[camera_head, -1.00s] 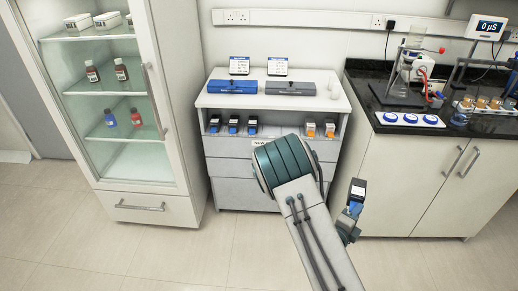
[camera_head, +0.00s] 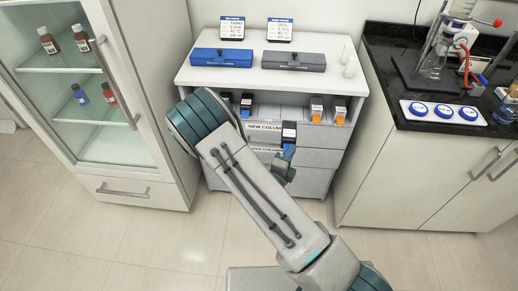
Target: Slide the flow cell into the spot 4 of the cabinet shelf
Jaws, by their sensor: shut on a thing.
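My gripper (camera_head: 285,164) is in front of the white cabinet (camera_head: 225,78), right of its middle. It is shut on the flow cell (camera_head: 289,132), a black block with a white label and some blue below. The cell is upright, just in front of the cabinet shelf (camera_head: 270,112), and seems apart from it. On the shelf, black-and-blue cells (camera_head: 246,104) stand at left, partly hidden by my arm. Orange-and-white cells (camera_head: 316,110) stand at right. A bare stretch lies between the two groups. Spot numbers cannot be read.
A blue case (camera_head: 221,57) and a grey case (camera_head: 294,61) lie on the cabinet top, with two signs behind. A glass-door cabinet (camera_head: 95,85) stands at left. A dark lab bench (camera_head: 400,100) with glassware stands close at right. Drawers lie below the shelf.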

